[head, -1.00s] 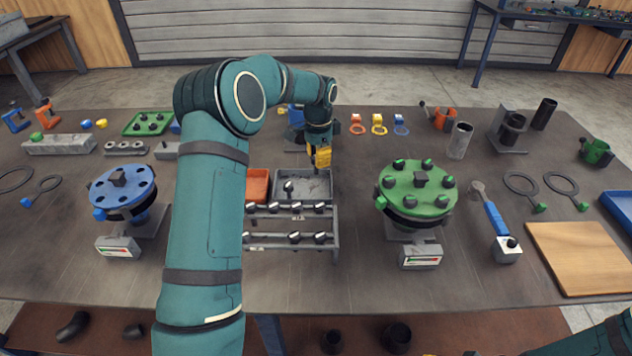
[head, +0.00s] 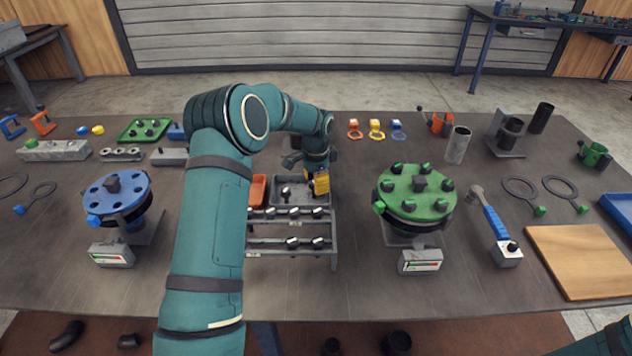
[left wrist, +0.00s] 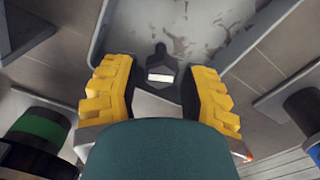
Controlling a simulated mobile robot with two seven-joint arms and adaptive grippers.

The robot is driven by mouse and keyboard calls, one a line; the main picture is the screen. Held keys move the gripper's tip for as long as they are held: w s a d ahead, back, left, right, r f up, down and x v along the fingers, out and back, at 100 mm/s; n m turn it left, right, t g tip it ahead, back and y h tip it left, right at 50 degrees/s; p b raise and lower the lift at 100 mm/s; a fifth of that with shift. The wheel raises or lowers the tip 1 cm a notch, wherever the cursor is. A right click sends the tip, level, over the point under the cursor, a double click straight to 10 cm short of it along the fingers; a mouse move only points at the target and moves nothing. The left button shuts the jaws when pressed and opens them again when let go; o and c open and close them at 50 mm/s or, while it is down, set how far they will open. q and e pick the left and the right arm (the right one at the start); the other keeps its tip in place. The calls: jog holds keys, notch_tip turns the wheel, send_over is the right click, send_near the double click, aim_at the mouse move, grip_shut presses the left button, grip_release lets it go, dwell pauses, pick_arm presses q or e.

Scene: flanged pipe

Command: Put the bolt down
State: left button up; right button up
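My left gripper (head: 319,187) is low at the right end of the grey tray (head: 273,187), which stands behind the bolt rack (head: 291,247). In the left wrist view its yellow fingers (left wrist: 160,92) are apart. A dark bolt (left wrist: 160,67) shows between them, with a gap on each side, against the grey tray floor (left wrist: 195,30). I cannot tell whether the bolt touches the tray floor. Another bolt (head: 285,193) stands in the tray, left of the gripper. My right gripper is out of view.
Several bolts stand in the rack's two rows. A green flange (head: 414,190) stands to the right and a blue flange (head: 117,192) to the left. Bare table lies between the rack and the green flange.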

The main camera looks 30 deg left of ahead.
pick_arm(q)
jog(key=shift+r, duration=0.1)
notch_tip(320, 180, up, 12)
jog(key=p, duration=0.2)
dwell(0.5)
dwell(0.5)
